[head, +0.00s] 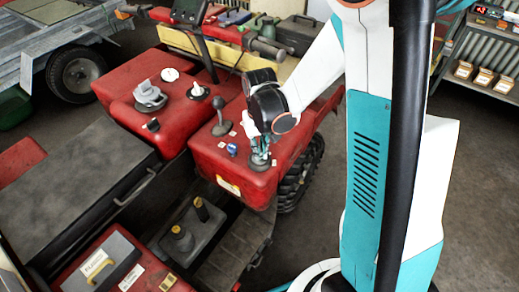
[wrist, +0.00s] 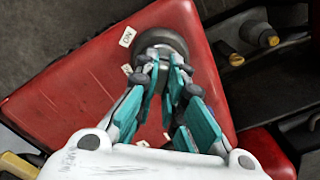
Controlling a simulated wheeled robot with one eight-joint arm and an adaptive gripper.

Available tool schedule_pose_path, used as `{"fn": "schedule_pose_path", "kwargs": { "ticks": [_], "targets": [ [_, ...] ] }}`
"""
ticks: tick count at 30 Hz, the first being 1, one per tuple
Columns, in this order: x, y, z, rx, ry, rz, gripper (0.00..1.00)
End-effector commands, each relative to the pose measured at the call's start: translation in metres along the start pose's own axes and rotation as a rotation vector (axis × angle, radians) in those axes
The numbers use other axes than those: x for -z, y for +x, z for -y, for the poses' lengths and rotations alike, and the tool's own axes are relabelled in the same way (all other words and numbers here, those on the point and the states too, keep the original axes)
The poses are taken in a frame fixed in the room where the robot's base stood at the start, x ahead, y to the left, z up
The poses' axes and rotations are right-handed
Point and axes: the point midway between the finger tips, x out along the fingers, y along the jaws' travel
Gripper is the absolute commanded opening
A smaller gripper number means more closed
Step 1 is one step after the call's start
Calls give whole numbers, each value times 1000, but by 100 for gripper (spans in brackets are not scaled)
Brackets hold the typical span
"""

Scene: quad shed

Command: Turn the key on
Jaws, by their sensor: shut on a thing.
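The round dark grey key switch (head: 259,164) sits on the red body panel near its front right corner. In the wrist view the switch's round base (wrist: 166,40) is at top centre, with a white "ON" label (wrist: 127,36) to its left. My gripper (head: 261,152) points down onto the switch in the head view. In the wrist view its teal fingers (wrist: 163,58) converge at the switch's centre and are shut on the key. The key itself is mostly hidden between the fingertips, and its angle cannot be told.
A blue knob (head: 232,149) and a black-knobbed lever (head: 220,115) stand close by on the same red panel. A grey cap (head: 149,96) and a gauge (head: 170,75) are further left. The handlebar grip (head: 271,48) is behind. Floor right of the tyre looks clear.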

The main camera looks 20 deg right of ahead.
Motion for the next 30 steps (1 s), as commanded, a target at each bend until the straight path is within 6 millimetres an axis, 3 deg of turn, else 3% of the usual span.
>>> {"fn": "schedule_pose_path", "kwargs": {
  "ticks": [8,21,30],
  "targets": [
    [0,0,0,0,11,1,0],
    [0,0,0,0,412,1,0],
    [0,0,0,0,430,1,0]
  ]
}}
